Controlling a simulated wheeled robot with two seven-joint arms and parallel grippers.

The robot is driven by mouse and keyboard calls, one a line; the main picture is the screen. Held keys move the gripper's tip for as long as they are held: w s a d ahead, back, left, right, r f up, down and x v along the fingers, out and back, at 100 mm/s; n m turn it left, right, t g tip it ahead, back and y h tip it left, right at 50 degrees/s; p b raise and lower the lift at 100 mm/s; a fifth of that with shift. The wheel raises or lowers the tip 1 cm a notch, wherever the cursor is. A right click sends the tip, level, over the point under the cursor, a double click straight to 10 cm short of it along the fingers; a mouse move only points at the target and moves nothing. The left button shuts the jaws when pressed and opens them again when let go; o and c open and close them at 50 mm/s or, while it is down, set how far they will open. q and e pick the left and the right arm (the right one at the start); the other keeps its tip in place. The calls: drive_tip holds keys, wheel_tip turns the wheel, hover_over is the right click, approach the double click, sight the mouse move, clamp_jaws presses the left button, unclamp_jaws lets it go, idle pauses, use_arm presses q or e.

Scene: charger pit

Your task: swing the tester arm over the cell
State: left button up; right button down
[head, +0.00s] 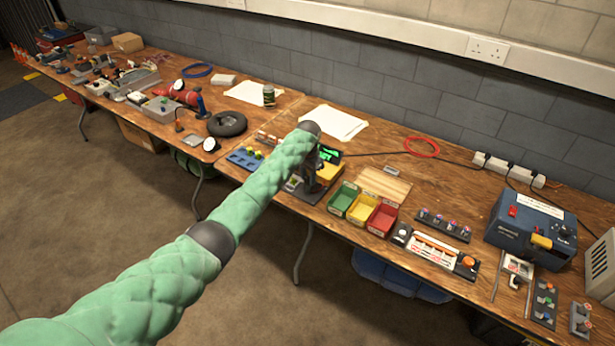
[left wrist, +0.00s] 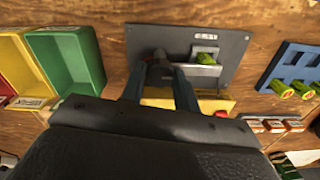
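The tester shows in the head view as a yellow body (head: 329,172) with a lit green display, partly hidden behind my left gripper (head: 308,186). In the left wrist view its dark plate (left wrist: 225,38) carries a holder with a yellow-green cell (left wrist: 206,58). A dark rounded piece, apparently the tester arm (left wrist: 160,72), lies left of the cell, not over it. My left gripper's two fingers (left wrist: 160,88) are apart, one on each side of this piece. Whether either finger touches it is hard to tell. My right gripper is in neither view.
Green (head: 343,198), yellow (head: 362,209) and red (head: 382,220) bins stand right of the tester. A blue rack (head: 245,159) with yellow-green cells stands to its left. A blue charger unit (head: 530,226) is farther right. The bench behind the tester holds white paper (head: 335,122).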

sight(308, 179)
use_arm(q)
drive_tip(key=o, duration=0.4)
drive_tip(key=shift+r, duration=0.35)
drive_tip(key=shift+r+b, duration=1.35)
drive_tip(key=shift+r, duration=2.2)
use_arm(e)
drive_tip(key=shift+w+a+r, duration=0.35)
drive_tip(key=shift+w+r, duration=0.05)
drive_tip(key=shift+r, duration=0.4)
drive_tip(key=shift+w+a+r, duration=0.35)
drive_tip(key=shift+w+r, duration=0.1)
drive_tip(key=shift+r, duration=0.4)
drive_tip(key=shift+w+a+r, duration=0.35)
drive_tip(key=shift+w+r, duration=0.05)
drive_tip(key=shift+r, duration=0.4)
